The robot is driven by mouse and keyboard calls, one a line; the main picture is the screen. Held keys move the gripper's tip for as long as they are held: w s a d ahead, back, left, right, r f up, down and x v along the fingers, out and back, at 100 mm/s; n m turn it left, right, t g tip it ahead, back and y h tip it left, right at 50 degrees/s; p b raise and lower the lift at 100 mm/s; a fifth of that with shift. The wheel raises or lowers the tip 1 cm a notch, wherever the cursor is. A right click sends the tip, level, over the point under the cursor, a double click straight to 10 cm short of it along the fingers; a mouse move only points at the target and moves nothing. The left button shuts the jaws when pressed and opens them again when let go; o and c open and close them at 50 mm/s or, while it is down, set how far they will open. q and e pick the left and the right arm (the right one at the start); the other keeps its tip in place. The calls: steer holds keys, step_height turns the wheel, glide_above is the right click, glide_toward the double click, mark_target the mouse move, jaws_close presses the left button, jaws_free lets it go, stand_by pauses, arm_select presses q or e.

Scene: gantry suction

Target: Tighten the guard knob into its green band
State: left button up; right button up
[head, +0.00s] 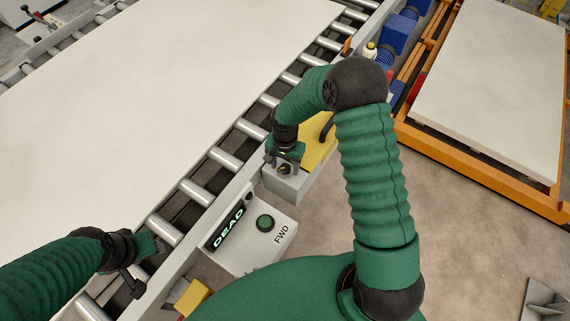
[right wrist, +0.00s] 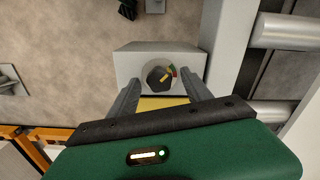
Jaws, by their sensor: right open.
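The guard knob (right wrist: 160,78) is a dark round knob with a yellow pointer mark on the front of a grey box (right wrist: 138,60). A small coloured band (right wrist: 173,71), with red and green, lies by its upper right edge; the pointer slants up and right toward it, but I cannot tell on which colour it ends. My right gripper (right wrist: 160,98) is open, its fingers on either side of the knob's near side, with no clear contact. In the head view, my right gripper (head: 285,163) is over the grey box. My left gripper (head: 135,272) hangs by the conveyor's edge; its jaws are unclear.
A control box (head: 265,248) with a "DEAD" display and a green button (head: 265,222) marked FWD stands beside the roller conveyor (head: 195,191). A large pale panel (head: 130,100) lies on the rollers. An orange frame (head: 480,178) with another panel stands right. Floor between is clear.

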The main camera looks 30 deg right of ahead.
mark_target(285, 167)
jaws_close()
steer(key=shift+m, duration=1.2)
jaws_free()
step_height(285, 167, up, 17)
steer(key=shift+f, duration=0.1)
steer(key=s+a+f+n+t, duration=0.2)
steer(key=s+a+n, duration=0.1)
steer(key=s+n, duration=0.8)
steer(key=shift+s+t, duration=0.3)
steer(key=shift+s, duration=1.25)
